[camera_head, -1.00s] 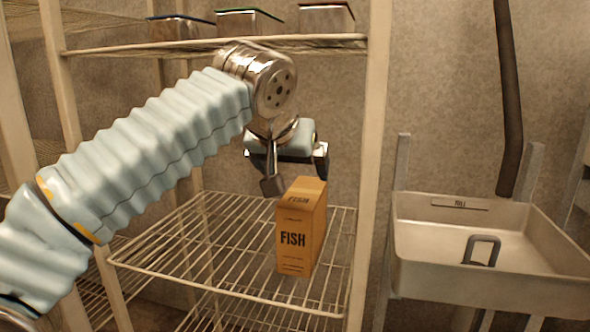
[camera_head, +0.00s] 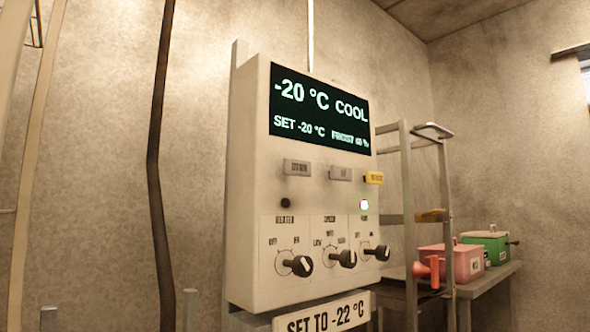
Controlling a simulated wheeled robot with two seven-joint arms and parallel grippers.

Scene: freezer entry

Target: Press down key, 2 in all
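A pale control box (camera_head: 245,200) hangs on the wall at the centre. Its dark display (camera_head: 318,112) reads "-20 °C COOL", "SET -20 °C" and a small, blurred frost line. Below it are a grey key (camera_head: 297,168) at left, a second grey key (camera_head: 340,174) in the middle and a yellow key (camera_head: 374,178) at right. Their lettering is too small to read surely, so I cannot tell which is the down key. A plate (camera_head: 325,315) under the box reads "SET TO -22 °C". Neither of my grippers is in view.
Three black knobs (camera_head: 345,258) stick out low on the box. A green lamp (camera_head: 364,205) is lit and a dark lamp (camera_head: 286,203) is unlit. At right, a pink box (camera_head: 455,262) and a green box (camera_head: 492,247) stand on a bench behind a metal frame (camera_head: 446,190).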

